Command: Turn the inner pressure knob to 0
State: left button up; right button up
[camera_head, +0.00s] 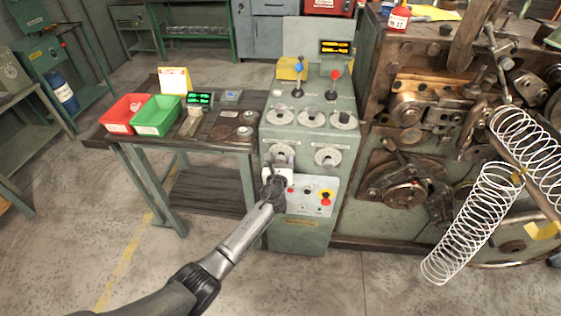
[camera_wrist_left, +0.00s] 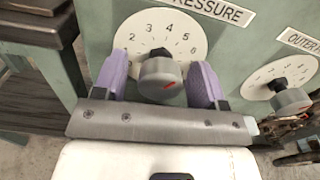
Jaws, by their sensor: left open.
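The inner pressure knob (camera_wrist_left: 160,78) is a grey round knob on a white numbered dial (camera_wrist_left: 185,28), below a label whose visible part reads "PRESSURE". A short red mark on the knob's face slants up to the right. My left gripper (camera_head: 280,170) is at the lower left dial of the green control cabinet (camera_head: 300,230). Its two purple fingers stand open on either side of the knob in the left wrist view; whether they touch it I cannot tell. The lower part of the dial is hidden by the knob and gripper. My right gripper is not in view.
The outer knob (camera_wrist_left: 292,97) sits close to the right. Below is a panel with a red button (camera_head: 326,197). Levers (camera_head: 333,82) stand on top of the cabinet. A table with red (camera_head: 124,112) and green bins (camera_head: 156,116) is left; a coiling machine (camera_head: 410,150) is right.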

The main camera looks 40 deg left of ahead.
pick_arm(q)
jog(key=c, duration=0.9)
